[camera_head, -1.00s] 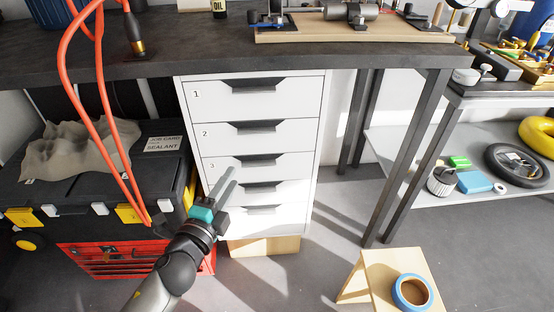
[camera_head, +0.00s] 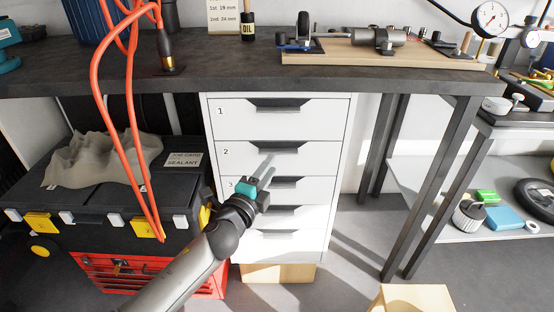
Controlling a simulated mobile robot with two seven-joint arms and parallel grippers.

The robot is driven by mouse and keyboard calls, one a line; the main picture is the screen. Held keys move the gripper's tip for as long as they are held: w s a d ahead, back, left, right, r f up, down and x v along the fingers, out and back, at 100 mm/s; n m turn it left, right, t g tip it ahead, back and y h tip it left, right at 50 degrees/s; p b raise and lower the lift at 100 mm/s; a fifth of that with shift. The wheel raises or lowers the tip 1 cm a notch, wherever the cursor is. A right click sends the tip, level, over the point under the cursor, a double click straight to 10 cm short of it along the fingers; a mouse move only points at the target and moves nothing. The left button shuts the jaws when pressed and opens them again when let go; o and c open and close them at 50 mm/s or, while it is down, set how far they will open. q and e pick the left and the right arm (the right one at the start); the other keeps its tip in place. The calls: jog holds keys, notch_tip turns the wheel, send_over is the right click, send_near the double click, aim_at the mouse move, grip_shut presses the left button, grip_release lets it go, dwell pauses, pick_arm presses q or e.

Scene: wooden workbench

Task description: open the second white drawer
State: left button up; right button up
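The white drawer unit (camera_head: 343,190) stands under the workbench, its drawers all shut. The second drawer (camera_head: 235,167) is marked 2 and has a dark recessed handle (camera_head: 277,147) along its upper edge. My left gripper (camera_head: 268,163), grey with a teal part at its base, reaches up from below. In the picture its tips overlap the lower middle of the second drawer front, just below the handle. I cannot tell whether it touches the drawer or how far apart its fingers are. My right gripper is not in view.
The dark workbench top (camera_head: 200,72) overhangs the drawers. A wooden stool (camera_head: 415,298) stands at the lower right.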

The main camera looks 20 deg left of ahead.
aim_at(279, 154)
pick_arm(q)
jog(key=shift+w+d+b, duration=0.15)
jog(key=shift+w+b, duration=0.2)
jog(key=shift+w, duration=0.95)
jog(key=shift+w+d+b, duration=0.15)
jog(key=shift+w+b, duration=0.15)
jog(key=shift+w, duration=0.95)
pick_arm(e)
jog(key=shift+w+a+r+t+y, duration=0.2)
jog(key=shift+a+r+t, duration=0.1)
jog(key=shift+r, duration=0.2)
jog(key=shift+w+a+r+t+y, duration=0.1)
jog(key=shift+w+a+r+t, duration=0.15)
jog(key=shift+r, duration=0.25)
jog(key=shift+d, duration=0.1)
pick_arm(q)
grip_shut()
